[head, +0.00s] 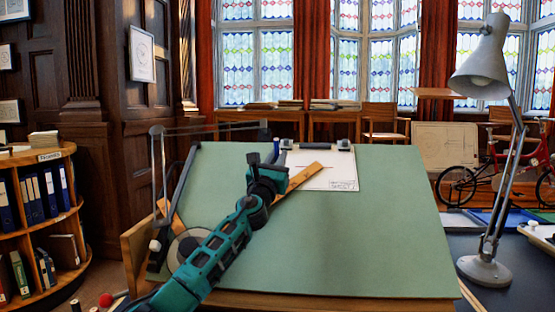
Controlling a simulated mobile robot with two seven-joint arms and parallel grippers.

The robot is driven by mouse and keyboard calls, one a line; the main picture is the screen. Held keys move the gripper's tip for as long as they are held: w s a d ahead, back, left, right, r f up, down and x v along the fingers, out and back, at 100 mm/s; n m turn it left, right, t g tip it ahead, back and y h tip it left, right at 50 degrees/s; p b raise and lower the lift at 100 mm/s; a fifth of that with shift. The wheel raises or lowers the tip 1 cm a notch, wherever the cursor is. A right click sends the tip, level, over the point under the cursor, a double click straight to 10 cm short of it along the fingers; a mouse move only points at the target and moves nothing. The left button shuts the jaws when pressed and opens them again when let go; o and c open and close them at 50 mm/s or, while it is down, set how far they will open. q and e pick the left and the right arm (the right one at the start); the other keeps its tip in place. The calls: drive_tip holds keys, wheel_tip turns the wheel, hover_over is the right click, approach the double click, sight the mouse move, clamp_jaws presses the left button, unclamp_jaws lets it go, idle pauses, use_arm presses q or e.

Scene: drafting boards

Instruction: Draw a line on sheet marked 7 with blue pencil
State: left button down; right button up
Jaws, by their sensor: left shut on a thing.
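A white sheet (343,173) lies near the top of the tilted green drafting board (370,235). Its corner lettering is too small to read surely, so I cannot confirm the 7. My left gripper (274,163) is over the upper middle of the board, at the sheet's left edge. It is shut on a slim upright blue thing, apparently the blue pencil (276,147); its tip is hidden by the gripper. I cannot tell whether it touches the sheet. My right gripper is not in view.
A wooden straightedge (300,179) slants across the sheet's lower left, beside my gripper. A drafting-machine arm (190,130) stands at the board's left. A grey lamp (485,268) stands to the right. The board's lower right is bare.

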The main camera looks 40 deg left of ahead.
use_arm(q)
drive_tip(key=shift+w+a+f+b, duration=0.25)
drive_tip(key=shift+f+b, duration=0.15)
drive_tip(key=shift+b, duration=0.25)
idle(0.9)
drive_tip(key=shift+w+d+r, duration=0.1)
drive_tip(key=shift+w, duration=0.1)
drive_tip(key=shift+w+r, duration=0.1)
drive_tip(key=shift+w, duration=0.05)
drive_tip(key=shift+w+d, duration=0.15)
idle(0.6)
drive_tip(key=shift+w+d+r, duration=0.1)
drive_tip(key=shift+w+r, duration=0.1)
drive_tip(key=shift+w, duration=0.1)
drive_tip(key=shift+w+d+r, duration=0.15)
drive_tip(key=shift+w+r, duration=0.1)
drive_tip(key=shift+w, duration=0.2)
drive_tip(key=shift+w+d+r, duration=0.1)
drive_tip(key=shift+w+r, duration=0.1)
drive_tip(key=shift+w, duration=0.25)
idle(0.8)
drive_tip(key=shift+w+d+r+b, duration=0.15)
drive_tip(key=shift+w+r+b, duration=0.1)
drive_tip(key=shift+w, duration=0.3)
drive_tip(key=shift+w+d+r+b, duration=0.15)
drive_tip(key=shift+w+r, duration=0.1)
drive_tip(key=shift+w, duration=0.3)
idle(0.9)
